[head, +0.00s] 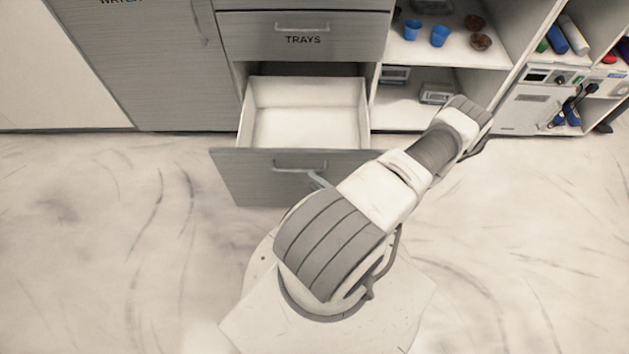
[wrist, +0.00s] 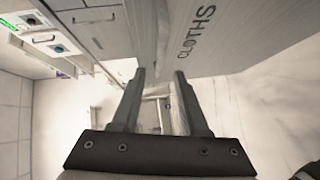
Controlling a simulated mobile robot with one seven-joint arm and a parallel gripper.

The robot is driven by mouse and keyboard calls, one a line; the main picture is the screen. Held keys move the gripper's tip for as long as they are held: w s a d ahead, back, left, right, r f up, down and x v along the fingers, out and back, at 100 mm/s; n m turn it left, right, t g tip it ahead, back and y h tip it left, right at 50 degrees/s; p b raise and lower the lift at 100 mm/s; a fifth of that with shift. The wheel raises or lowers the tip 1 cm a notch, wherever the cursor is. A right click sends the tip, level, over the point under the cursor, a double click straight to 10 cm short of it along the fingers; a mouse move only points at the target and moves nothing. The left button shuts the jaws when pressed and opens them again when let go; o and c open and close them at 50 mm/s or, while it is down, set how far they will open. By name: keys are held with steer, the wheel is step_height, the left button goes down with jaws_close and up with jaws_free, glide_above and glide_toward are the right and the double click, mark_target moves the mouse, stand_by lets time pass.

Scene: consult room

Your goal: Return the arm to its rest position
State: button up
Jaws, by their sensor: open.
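In the wrist view my gripper (wrist: 160,76) is open, with its two dark fingers apart and nothing between them. In the head view my arm (head: 380,195) reaches up and to the right from my base, its far bend near the open shelves; the gripper cannot be made out there. A grey front labelled CLOTHS (wrist: 235,40) fills the upper right of the wrist view, beyond the fingers. I cannot tell how far it is from the fingertips.
An open, empty-looking drawer (head: 305,113) juts out below the TRAYS drawer (head: 302,38), beside my arm. Shelves at right hold blue cups (head: 439,36), brown bowls (head: 480,41) and a small device (head: 436,94). Floor (head: 100,240) at left is clear.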

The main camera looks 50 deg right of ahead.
stand_by(0.3)
steer(key=w+a+r+n+g+y, duration=0.2)
steer(key=w+r+n+g+y, duration=0.15)
steer(key=r+n+y, duration=0.4)
steer(key=w+a+r+n+g+y, duration=0.15)
steer(key=w+r+n+y, duration=0.3)
steer(key=r+n, duration=0.55)
steer(key=w+a+r+n+g+h, duration=0.25)
steer(key=a+r+n+g, duration=0.75)
steer(key=r+n, duration=0.6)
steer(key=s+a+r+n+t+h, duration=0.2)
steer(key=s+a+r+n+h, duration=0.2)
steer(key=r+n, duration=0.55)
steer(key=s+a+r+n+t+h, duration=0.2)
steer(key=s+a+r+n+h, duration=0.3)
steer(key=n, duration=0.8)
step_height(320, 180, up, 22)
steer(key=p, duration=2.1)
steer(key=shift+d+y, duration=0.2)
steer(key=shift+y, duration=0.15)
